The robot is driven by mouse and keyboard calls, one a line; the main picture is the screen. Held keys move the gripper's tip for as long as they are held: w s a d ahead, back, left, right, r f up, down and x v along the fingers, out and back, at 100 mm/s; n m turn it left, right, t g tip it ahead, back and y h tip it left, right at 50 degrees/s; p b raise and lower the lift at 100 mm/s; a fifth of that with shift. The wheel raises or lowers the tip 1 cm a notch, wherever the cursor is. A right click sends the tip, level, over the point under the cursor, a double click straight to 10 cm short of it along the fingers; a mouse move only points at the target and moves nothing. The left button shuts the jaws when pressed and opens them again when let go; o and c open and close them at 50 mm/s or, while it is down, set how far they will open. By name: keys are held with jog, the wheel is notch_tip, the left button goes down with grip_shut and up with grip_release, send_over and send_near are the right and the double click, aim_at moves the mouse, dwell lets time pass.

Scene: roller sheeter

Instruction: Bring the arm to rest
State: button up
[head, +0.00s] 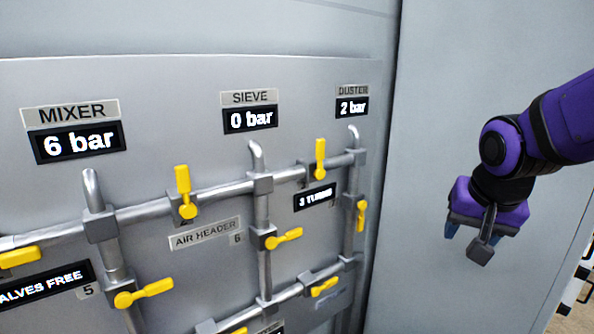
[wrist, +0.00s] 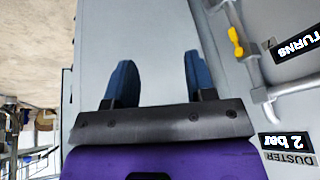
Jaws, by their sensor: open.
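My purple arm (head: 560,120) comes in from the right edge of the head view. My gripper (head: 468,240) hangs in front of the bare grey wall, to the right of the valve panel, pointing down. In the wrist view its two blue fingers (wrist: 158,82) stand well apart with nothing between them. The gripper touches none of the panel's pipes or handles. Its fingertips are partly hidden by the gripper body in the head view.
The panel (head: 300,80) carries grey pipes with several yellow valve handles, such as one at the top (head: 320,160). Displays read MIXER 6 bar (head: 79,141), SIEVE 0 bar (head: 250,118) and DUSTER 2 bar (head: 352,108). The wall (head: 440,110) right of the panel is bare.

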jog(key=s+d+r+n, duration=0.2)
jog(key=s+r+n, duration=0.2)
jog(key=s, duration=0.8)
jog(key=shift+s+r+n+t+y, duration=0.3)
jog(key=shift+r+n+y, duration=0.1)
jog(key=shift+r, duration=0.9)
